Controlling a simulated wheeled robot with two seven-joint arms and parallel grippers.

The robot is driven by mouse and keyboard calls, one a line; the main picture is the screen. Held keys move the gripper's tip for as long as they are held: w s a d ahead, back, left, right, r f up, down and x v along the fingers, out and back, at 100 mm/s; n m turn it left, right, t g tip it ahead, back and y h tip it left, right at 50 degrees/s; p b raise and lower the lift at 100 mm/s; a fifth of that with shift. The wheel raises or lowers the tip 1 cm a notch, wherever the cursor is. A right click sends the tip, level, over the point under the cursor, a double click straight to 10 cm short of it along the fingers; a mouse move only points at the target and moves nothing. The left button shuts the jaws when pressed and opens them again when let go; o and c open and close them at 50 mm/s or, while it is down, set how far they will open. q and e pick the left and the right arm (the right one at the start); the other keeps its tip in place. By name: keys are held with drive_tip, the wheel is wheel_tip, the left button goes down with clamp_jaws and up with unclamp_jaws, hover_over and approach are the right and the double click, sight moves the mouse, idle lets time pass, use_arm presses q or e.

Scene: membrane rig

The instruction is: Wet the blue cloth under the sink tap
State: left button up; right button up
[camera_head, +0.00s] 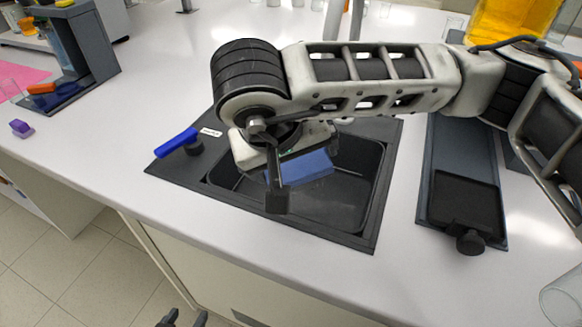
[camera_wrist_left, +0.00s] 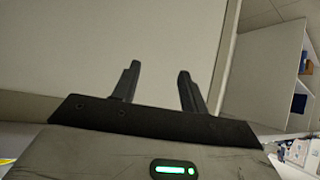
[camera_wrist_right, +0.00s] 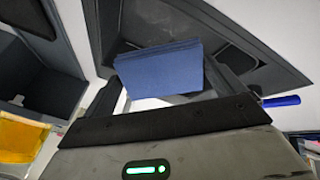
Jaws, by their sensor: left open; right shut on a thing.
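The blue cloth (camera_head: 306,168), a flat folded block, is held over the dark sink (camera_head: 362,241), within its outline in the head view. My right gripper (camera_head: 278,190) is shut on it; in the right wrist view the cloth (camera_wrist_right: 160,72) sits between the fingers. A blue lever handle (camera_head: 177,141) stands on the sink's left rim; it also shows in the right wrist view (camera_wrist_right: 281,100). The tap spout cannot be made out behind my right arm. My left gripper (camera_head: 182,319) is open and empty at the bottom edge, below the counter front; its spread fingers show in the left wrist view (camera_wrist_left: 157,80).
A dark rig with a black tray and knob (camera_head: 466,205) stands right of the sink. A clear glass vessel (camera_head: 563,298) is at the lower right, and an amber container (camera_head: 513,20) at the back right. A purple block (camera_head: 21,129) lies far left.

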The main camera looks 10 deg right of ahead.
drive_tip(key=shift+w+d+f, duration=0.1)
drive_tip(key=shift+w+d, duration=0.05)
drive_tip(key=shift+w, duration=0.35)
drive_tip(key=w, duration=0.1)
drive_tip(key=w+b, duration=0.1)
drive_tip(key=w+d+f, duration=0.1)
use_arm(q)
drive_tip(key=shift+d+f+b, duration=0.25)
drive_tip(key=shift+f+b, duration=0.3)
drive_tip(key=shift+b, duration=0.2)
use_arm(e)
drive_tip(key=shift+w+d, duration=0.2)
drive_tip(key=shift+w, duration=0.4)
drive_tip(key=shift+w+d, duration=0.15)
drive_tip(key=shift+w, duration=0.4)
